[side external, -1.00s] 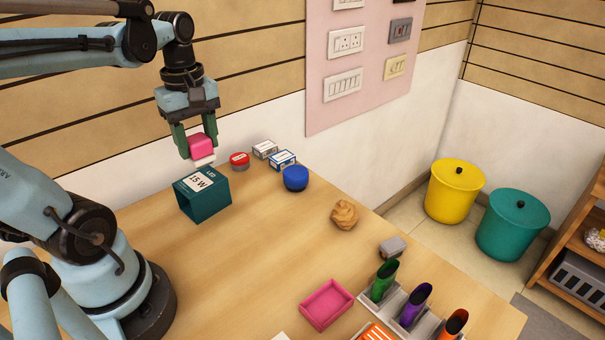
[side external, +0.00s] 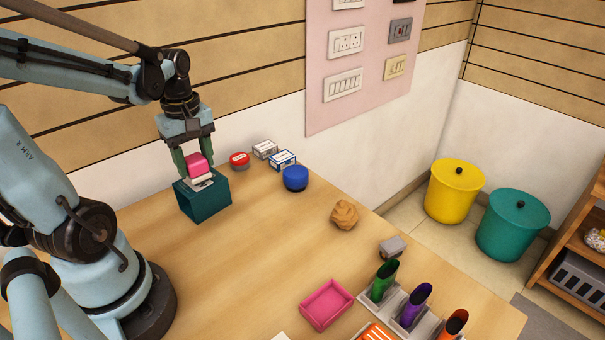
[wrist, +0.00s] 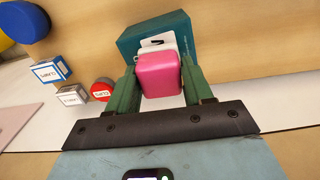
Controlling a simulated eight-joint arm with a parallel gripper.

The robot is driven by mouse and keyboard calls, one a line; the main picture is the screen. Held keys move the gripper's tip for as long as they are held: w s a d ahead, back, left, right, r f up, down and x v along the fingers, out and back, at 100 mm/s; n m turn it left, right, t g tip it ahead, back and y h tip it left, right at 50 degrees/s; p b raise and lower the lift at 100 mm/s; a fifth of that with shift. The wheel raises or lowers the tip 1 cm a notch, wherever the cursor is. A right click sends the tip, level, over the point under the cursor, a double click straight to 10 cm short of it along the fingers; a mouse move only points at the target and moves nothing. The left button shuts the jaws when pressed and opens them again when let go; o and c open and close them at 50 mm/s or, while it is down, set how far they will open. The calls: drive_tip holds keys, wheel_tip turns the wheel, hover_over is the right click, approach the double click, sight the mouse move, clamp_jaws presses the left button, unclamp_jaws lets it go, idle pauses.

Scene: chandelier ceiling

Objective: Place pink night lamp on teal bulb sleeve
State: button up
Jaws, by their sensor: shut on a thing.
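The pink night lamp (side external: 196,164) has a pink top and a white base. It also shows in the wrist view (wrist: 160,75). My gripper (side external: 194,170) is shut on it, one green finger on each side; the fingers also show in the wrist view (wrist: 160,85). The teal bulb sleeve (side external: 206,203) is a box with a white label on top, standing on the table by the wall. The lamp is directly over the sleeve's top, its white base at or very near that surface. I cannot tell whether they touch.
A red round tin (side external: 240,160), small white-and-blue boxes (side external: 282,160) and a blue round container (side external: 295,178) stand right of the sleeve. A crumpled brown ball (side external: 344,214) and a pink tray (side external: 326,304) lie farther off. The table in front of the sleeve is clear.

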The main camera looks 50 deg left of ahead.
sight(194, 158)
drive_tip(key=shift+f, duration=0.1)
drive_tip(key=o, duration=1)
drive_tip(key=shift+o, duration=0.2)
wheel_tip(194, 158, up, 12)
drive_tip(key=w+d+f+m+t, duration=0.3)
drive_tip(key=d+f+m, duration=0.1)
drive_tip(key=d+m, duration=0.3)
drive_tip(key=w+d+f+m+t, duration=0.3)
drive_tip(key=d+m, duration=0.5)
drive_tip(key=m, duration=0.3)
drive_tip(key=shift+w+d+f+t, duration=0.3)
drive_tip(key=shift+f+t, duration=0.15)
drive_tip(key=shift+t, duration=0.15)
